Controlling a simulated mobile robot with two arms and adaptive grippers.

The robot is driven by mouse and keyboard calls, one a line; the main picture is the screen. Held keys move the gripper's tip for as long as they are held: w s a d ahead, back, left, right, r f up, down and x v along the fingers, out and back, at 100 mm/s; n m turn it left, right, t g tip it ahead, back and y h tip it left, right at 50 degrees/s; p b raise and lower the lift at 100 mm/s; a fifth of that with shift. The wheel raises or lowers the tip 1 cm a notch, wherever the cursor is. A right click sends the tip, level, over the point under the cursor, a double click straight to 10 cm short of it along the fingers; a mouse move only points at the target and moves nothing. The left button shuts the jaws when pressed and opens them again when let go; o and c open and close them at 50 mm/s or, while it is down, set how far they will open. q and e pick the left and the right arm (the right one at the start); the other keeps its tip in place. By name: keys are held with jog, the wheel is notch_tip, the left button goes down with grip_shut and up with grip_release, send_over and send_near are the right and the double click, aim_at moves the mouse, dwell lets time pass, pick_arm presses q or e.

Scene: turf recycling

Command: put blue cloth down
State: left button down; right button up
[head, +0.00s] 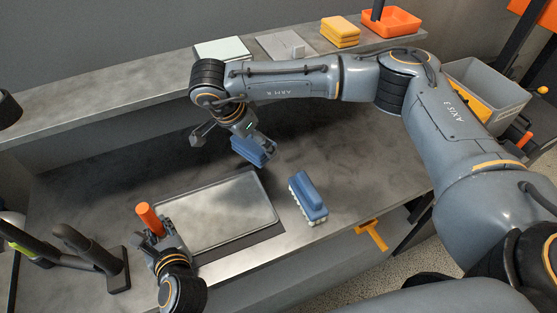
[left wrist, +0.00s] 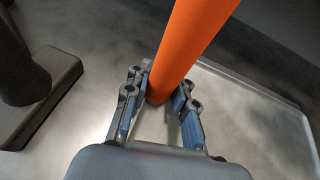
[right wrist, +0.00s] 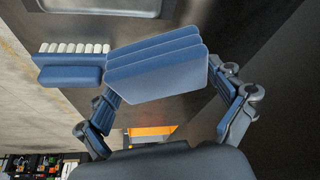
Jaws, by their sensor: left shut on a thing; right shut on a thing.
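The folded blue cloth (head: 249,150) is a stack of several layers. My right gripper (head: 262,143) is shut on it, at the middle of the worktop, behind the metal tray. In the right wrist view the cloth (right wrist: 157,68) lies between the two fingers; I cannot tell whether it touches the worktop. My left gripper (head: 166,245) is shut on an orange cylinder (head: 149,218) at the tray's left edge. The cylinder also shows in the left wrist view (left wrist: 190,45), its lower end between the fingers.
A metal tray (head: 222,214) lies on the worktop. A blue brush (head: 308,198) with white bristles is right of it. A black stand (head: 115,270) is at the left. The back shelf holds yellow cloths (head: 340,31) and an orange tray (head: 392,20). A grey bin (head: 490,88) is at the right.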

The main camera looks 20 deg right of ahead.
jog(key=w+d, duration=0.2)
jog(key=d, duration=0.5)
jog(key=shift+m, duration=0.3)
jog(key=x, duration=0.5)
jog(key=shift+s+a+f, duration=0.2)
jog(key=shift+s+a, duration=0.05)
jog(key=shift+s, duration=0.05)
jog(key=shift+f, duration=2.05)
jog(key=o, duration=0.8)
jog(key=shift+f, duration=0.15)
jog(key=shift+c, duration=0.2)
jog(key=shift+o, duration=0.5)
